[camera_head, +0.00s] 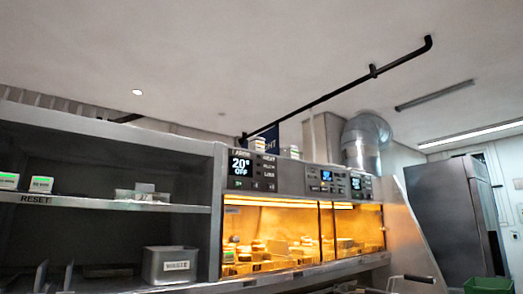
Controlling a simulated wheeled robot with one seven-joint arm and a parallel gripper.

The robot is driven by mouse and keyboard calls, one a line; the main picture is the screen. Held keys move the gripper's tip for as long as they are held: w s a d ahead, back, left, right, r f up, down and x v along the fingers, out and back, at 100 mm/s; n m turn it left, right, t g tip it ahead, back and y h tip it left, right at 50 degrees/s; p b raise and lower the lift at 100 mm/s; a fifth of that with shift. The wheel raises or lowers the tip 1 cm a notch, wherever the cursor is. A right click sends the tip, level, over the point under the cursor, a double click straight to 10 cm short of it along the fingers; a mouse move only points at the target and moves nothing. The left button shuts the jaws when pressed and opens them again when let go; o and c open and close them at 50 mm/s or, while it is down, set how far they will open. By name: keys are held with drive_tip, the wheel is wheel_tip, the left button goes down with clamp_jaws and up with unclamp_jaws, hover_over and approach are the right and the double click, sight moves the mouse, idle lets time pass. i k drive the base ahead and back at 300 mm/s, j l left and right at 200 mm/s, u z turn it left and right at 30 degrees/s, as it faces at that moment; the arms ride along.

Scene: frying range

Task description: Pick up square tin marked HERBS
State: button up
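I cannot make out a tin marked HERBS by its lettering. My gripper is not in view.
The steel shelf (120,205) carries a "RESET" label and a clear tray (142,195). A "WASTE" bin (170,266) stands below. The lit cabinet (270,218) holds several containers. A fridge (447,215) and green crate (488,286) are at right.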

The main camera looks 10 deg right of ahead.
sight(290, 151)
drive_tip(key=i+l+u, duration=0.1)
drive_tip(key=u, duration=0.25)
drive_tip(key=i+l+u, duration=0.1)
drive_tip(key=l+u, duration=0.4)
drive_tip(key=u, duration=0.2)
drive_tip(key=i, duration=0.05)
